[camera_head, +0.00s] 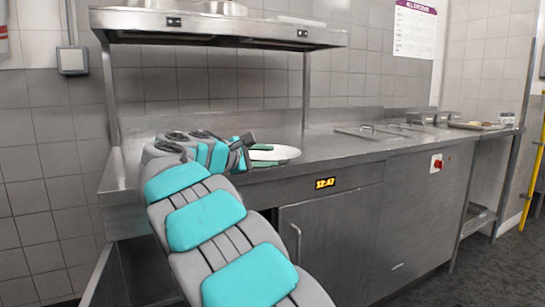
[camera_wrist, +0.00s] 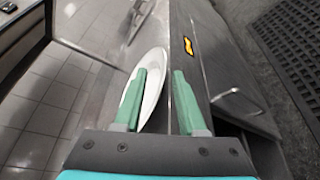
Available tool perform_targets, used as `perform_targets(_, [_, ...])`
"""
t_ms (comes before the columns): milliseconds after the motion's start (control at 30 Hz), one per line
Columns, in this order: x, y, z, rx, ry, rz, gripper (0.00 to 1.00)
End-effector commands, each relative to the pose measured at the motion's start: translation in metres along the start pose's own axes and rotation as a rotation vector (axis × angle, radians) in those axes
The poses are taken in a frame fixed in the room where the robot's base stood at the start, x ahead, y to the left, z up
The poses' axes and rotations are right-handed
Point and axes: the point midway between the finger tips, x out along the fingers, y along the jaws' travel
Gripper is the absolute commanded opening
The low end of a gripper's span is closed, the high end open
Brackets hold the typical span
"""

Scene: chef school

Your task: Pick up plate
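A white plate (camera_head: 287,153) lies on the steel counter near its front edge, partly hidden behind my gripper in the head view. It also shows in the wrist view (camera_wrist: 154,82) as a narrow oval. My gripper (camera_head: 263,155) is at the plate's left side in the head view. In the wrist view my gripper (camera_wrist: 163,88) has its two green fingers apart. One finger overlaps the plate and the other is beyond its edge, over the counter's front edge. Part of the plate shows between the fingers. I cannot tell whether either finger touches it.
The steel counter (camera_head: 330,148) has an overhead shelf (camera_head: 215,28) on posts. Lidded wells (camera_head: 370,132) and small metal containers (camera_head: 430,118) are to the right. A cabinet door with a handle (camera_head: 297,240) is below. The counter right of the plate is clear.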

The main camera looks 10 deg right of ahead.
Motion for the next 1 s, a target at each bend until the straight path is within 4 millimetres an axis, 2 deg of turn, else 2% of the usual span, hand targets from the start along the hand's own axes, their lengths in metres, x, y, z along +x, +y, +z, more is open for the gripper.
perform_targets(400, [0.052, -0.007, -0.001, 0.000, -0.001, -0.004, 0.40])
perform_targets(700, [0.057, -0.007, 0.000, 0.001, 0.000, -0.002, 0.40])
perform_targets(767, [0.057, -0.007, 0.000, 0.001, 0.000, -0.002, 0.35])
perform_targets(1000, [0.057, -0.007, 0.000, 0.001, 0.000, -0.002, 0.08])
